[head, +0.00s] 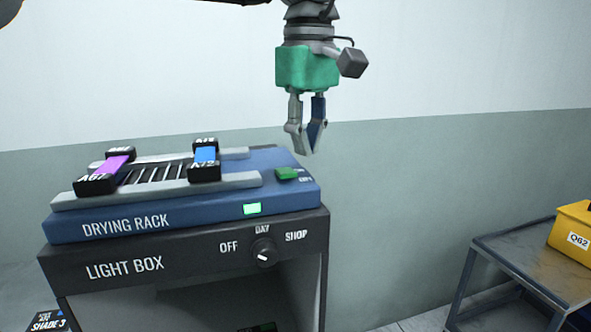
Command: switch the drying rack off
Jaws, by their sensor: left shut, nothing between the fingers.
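The blue drying rack (190,222) sits on top of the black light box (180,258). A green switch (287,173) is on the right part of the rack's top, with small lettering beside it too small to read. A green lit indicator (252,208) glows on the rack's front edge. My left gripper (311,150) is shut and empty, pointing down, above and a little to the right of the green switch, apart from it in the picture. My right gripper is not in view.
The light box has a knob (263,252) marked OFF, DAY, SHOP. A metal table (525,262) with a yellow bin (575,236) stands at right. The wall is behind.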

